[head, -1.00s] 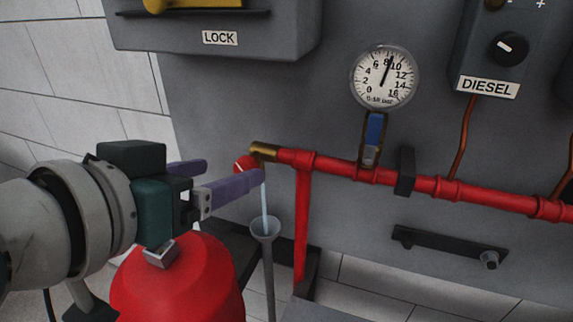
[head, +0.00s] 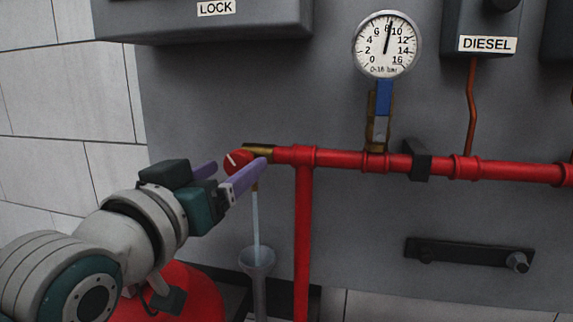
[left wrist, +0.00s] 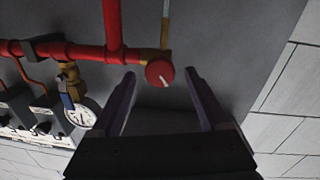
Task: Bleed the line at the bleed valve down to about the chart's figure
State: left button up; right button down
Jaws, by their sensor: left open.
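The bleed valve has a round red knob (head: 237,161) with a white line, on a brass end piece (head: 258,149) of the red pipe. A thin stream of water (head: 255,225) falls from it into a grey funnel (head: 257,260). My left gripper (head: 241,163) is open, its purple fingers on either side of the knob. In the left wrist view the knob (left wrist: 159,73) sits between the fingertips with a gap on both sides. The pressure gauge (head: 387,45), marked 0-16 bar, has its needle just right of straight up, a little past 8. My right gripper is not in view. No chart shows.
A blue-handled valve (head: 383,98) sits under the gauge. The red pipe (head: 500,167) runs right along the grey panel, with a black bracket (head: 417,161). A DIESEL box (head: 487,42) and a LOCK box (head: 215,8) hang above. A red vessel (head: 185,295) stands below my arm.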

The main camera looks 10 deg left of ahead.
aim_at(235, 166)
pick_arm(q)
jog(key=shift+w+d, duration=0.2)
jog(key=shift+w, duration=1.5)
grip_shut()
